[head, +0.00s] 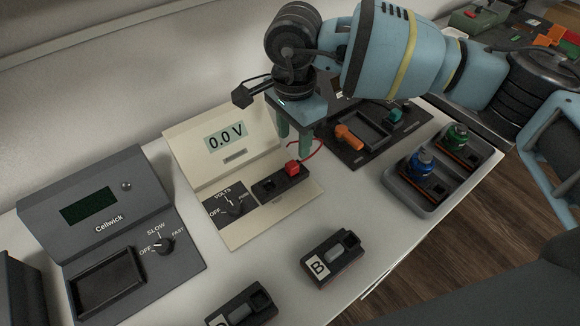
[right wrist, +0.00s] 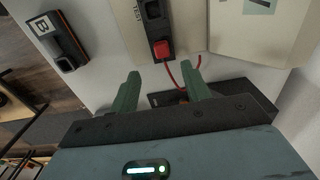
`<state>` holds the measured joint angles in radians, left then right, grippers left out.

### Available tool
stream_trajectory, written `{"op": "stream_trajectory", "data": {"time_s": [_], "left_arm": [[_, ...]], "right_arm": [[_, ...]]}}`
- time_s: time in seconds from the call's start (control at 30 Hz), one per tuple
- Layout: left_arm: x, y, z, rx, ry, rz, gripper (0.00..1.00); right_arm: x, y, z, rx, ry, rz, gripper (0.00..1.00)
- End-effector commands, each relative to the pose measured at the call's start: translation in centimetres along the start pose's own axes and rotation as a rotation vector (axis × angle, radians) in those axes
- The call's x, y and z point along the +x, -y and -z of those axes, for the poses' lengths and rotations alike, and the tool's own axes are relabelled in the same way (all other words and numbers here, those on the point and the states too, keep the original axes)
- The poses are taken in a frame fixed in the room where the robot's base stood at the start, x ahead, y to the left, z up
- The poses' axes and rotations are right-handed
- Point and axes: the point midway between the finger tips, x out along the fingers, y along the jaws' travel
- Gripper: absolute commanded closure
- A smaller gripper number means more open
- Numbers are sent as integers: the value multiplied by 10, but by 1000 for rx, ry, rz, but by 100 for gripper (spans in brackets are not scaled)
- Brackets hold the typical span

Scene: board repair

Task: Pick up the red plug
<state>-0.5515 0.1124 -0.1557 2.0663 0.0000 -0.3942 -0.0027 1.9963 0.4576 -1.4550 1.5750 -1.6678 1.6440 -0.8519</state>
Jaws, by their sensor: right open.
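The red plug (head: 292,168) sits at the right end of a black socket block (head: 268,189) on the cream volt meter's base, with a red wire running off from it. My right gripper (head: 294,140) is open and empty, pointing down a little above and behind the plug. In the right wrist view the red plug (right wrist: 162,50) shows just ahead of the gap between the two green fingers (right wrist: 160,72), not between them. My left gripper is not in view.
The volt meter (head: 218,148) reads 0.0 V. A grey Cellwick unit (head: 103,193) stands left. A black block marked B (head: 333,260) lies in front. A grey tray (head: 405,192) with blue and green knobs and an orange-handled tool (head: 349,137) are right.

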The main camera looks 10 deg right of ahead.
Motion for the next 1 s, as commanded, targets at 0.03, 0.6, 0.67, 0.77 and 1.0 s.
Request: {"op": "stream_trajectory", "data": {"time_s": [0.03, 0.6, 0.67, 0.77, 1.0], "left_arm": [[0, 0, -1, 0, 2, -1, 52], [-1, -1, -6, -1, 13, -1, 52], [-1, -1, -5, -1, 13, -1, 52], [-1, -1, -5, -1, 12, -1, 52], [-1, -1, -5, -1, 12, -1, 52]], "right_arm": [[2, 0, 0, 0, 1, -1, 53], [44, 2, -1, 1, 5, -3, 53], [53, 2, -1, 2, 5, -4, 53], [66, 3, -1, 1, 4, -2, 53], [79, 3, -1, 1, 5, -1, 53]]}}
